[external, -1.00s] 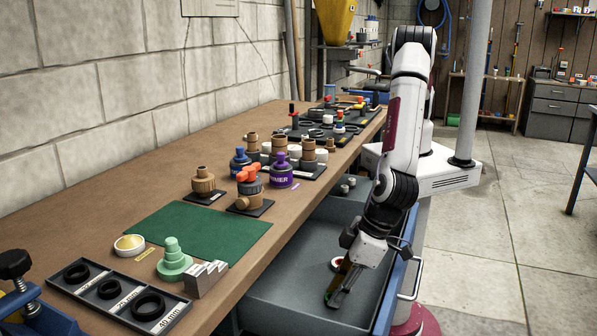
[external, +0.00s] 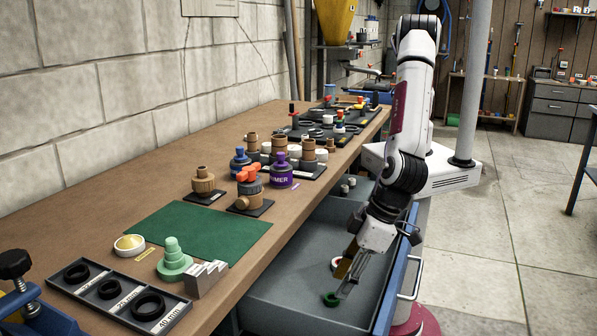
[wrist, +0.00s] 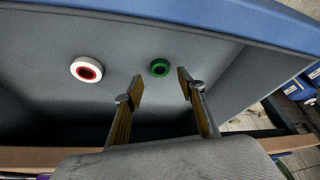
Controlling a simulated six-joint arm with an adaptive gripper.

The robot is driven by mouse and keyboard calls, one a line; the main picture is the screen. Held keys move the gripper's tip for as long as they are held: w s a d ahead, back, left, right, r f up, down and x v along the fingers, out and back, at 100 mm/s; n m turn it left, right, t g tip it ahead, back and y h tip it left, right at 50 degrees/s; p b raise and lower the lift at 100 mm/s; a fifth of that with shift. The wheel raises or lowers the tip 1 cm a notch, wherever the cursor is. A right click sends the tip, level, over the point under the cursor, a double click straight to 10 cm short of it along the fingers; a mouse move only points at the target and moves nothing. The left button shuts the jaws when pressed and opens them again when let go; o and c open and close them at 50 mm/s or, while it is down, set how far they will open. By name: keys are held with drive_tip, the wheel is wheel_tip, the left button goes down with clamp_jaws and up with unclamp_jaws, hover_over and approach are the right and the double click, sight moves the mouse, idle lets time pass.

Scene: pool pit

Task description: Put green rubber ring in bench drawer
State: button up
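The green rubber ring (external: 330,299) lies on the floor of the open bench drawer (external: 283,290). In the wrist view the ring (wrist: 160,67) is just beyond my fingertips, apart from both. My gripper (external: 346,284) is inside the drawer, pointing down, just right of and above the ring. In the wrist view my gripper (wrist: 160,80) has its two fingers apart with nothing between them.
A white-and-red round piece (wrist: 87,69) lies in the drawer left of the ring; it is partly hidden in the external view. The drawer's blue front (external: 393,285) stands close to my gripper. The workbench (external: 120,185) carries fittings, a green mat (external: 200,231) and a ring tray (external: 118,299).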

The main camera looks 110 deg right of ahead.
drive_tip(key=v, duration=0.8)
drive_tip(key=shift+r, duration=0.2)
drive_tip(key=shift+r, duration=0.1)
idle(0.6)
drive_tip(key=s+d+r+n, duration=0.1)
drive_tip(key=d+r+n, duration=0.1)
drive_tip(key=d+r, duration=2)
drive_tip(key=s+d+r+n+t+y, duration=0.1)
drive_tip(key=s+d+r+n, duration=0.1)
drive_tip(key=s+d, duration=1.7)
drive_tip(key=shift+s+r+n+y, duration=0.3)
drive_tip(key=shift+s+r+y, duration=0.15)
drive_tip(key=shift+r, duration=0.45)
